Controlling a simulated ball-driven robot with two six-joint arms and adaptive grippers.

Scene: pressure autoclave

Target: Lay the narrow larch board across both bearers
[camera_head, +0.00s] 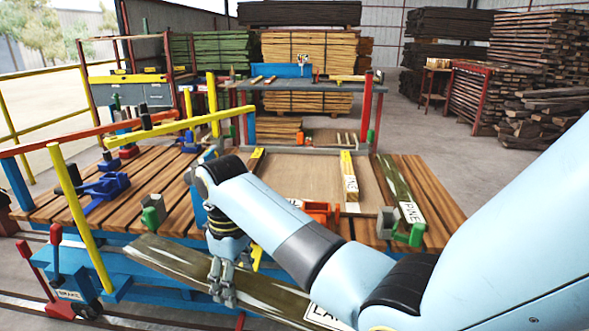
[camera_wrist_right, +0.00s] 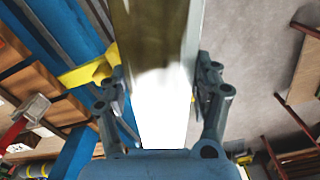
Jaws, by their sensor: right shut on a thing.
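A long greenish-brown board (camera_head: 172,260) with a label that begins "LA" hangs low along the table's near edge, tilted down to the right. My right gripper (camera_head: 222,288) is shut on it, with a finger on each side. In the right wrist view, the board (camera_wrist_right: 155,45) runs between the fingers of the right gripper (camera_wrist_right: 160,95), and its near part is glaring white. Two yellow-topped bars, which look like the bearers, lie in the recessed bay: the right bar (camera_head: 349,176) shows well, the left bar (camera_head: 256,160) is partly behind my arm. My left gripper is out of view.
A green board labelled PINE (camera_head: 398,185) lies on the slatted table (camera_head: 437,190) at right. The plywood bay floor (camera_head: 305,175) is largely clear. An orange block (camera_head: 320,211) and green clamps stand at its near edge. Yellow posts and rails (camera_head: 80,215) rise at left.

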